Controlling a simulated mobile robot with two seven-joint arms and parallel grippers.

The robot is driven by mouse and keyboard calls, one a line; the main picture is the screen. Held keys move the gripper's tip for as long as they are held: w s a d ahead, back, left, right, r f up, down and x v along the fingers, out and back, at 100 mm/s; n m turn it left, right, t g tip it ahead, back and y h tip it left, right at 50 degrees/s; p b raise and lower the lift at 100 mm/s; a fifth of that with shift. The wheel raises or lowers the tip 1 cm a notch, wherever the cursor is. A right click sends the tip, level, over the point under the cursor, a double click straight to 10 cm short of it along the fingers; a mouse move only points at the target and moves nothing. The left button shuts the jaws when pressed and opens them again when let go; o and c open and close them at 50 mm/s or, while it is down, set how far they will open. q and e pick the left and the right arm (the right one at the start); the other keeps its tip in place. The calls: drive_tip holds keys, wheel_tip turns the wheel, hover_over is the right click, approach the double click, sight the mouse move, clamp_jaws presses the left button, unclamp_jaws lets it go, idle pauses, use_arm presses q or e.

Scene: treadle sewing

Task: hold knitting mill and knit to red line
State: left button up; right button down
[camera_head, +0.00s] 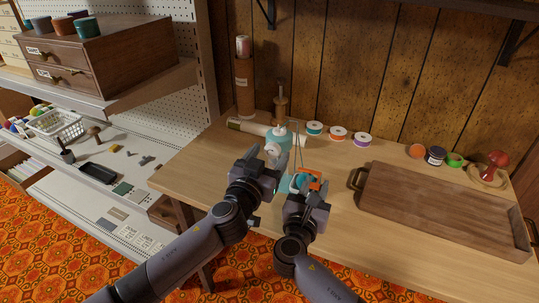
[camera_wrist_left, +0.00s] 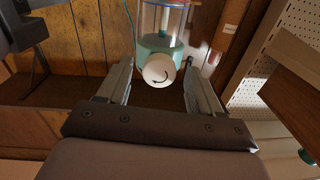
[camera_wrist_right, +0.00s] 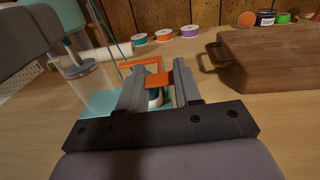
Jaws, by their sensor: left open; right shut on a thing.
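The knitting mill has a teal body (camera_head: 278,141) and stands on the table. In the left wrist view its clear cylinder and teal ring (camera_wrist_left: 153,43) show, with a white round knob (camera_wrist_left: 158,70) bearing a dark curved arrow. A thin red line (camera_wrist_left: 170,4) shows near that view's top edge. My left gripper (camera_head: 265,160) is open, its fingers on either side of the knob, apart from it. My right gripper (camera_wrist_right: 158,80) is shut on an orange piece (camera_wrist_right: 157,81) low beside the mill; a teal and white part beneath it is partly hidden by the fingers.
Thread spools (camera_head: 338,133) stand behind the mill. A wooden tray (camera_head: 440,205) with a dark handle lies at right, near jars (camera_head: 435,156) and a red pincushion (camera_head: 493,163). Shelves and a drawer cabinet (camera_head: 130,55) are at left. Bare table lies between mill and tray.

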use_arm(q)
drive_tip(key=shift+w+d, duration=0.2)
drive_tip(key=shift+w, duration=0.15)
drive_tip(key=c, duration=1.1)
drive_tip(key=shift+o, duration=0.2)
drive_tip(key=shift+m, duration=0.4)
